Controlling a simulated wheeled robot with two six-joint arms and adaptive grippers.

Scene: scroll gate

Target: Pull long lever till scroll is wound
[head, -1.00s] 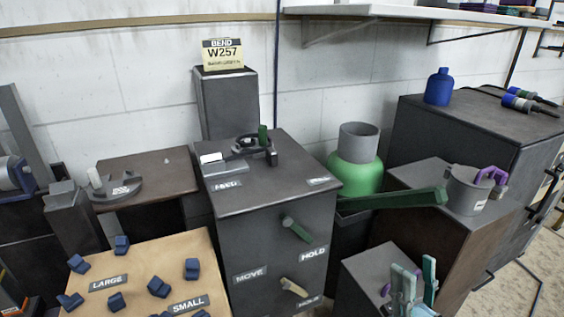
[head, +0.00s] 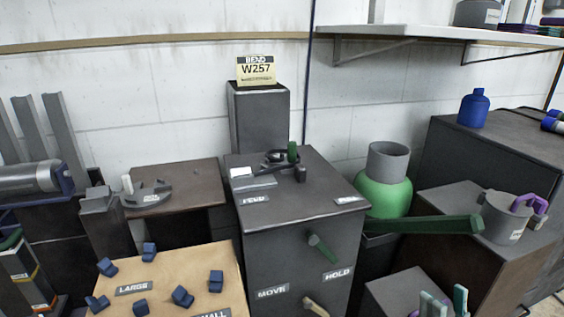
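A long dark green bar (head: 425,225), the longest lever-like part in view, lies nearly level in front of the green jar at right. A short green lever (head: 322,247) and a cream lever (head: 315,307) stick out of the front of the dark cabinet (head: 290,235). A grey cylinder (head: 30,178) in a blue bracket at the left edge may be the scroll; I cannot tell how far it is wound. My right gripper (head: 446,302), with pale teal fingers apart, is cut off at the bottom edge, below the bar and not touching it. My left gripper is not in view.
A tan board (head: 175,265) with blue knobs stands at bottom left. A green jar (head: 384,195) with a grey neck and a grey pot (head: 505,218) with a purple handle flank the bar. A low dark box (head: 395,290) is beside my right gripper. A shelf (head: 440,35) hangs above.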

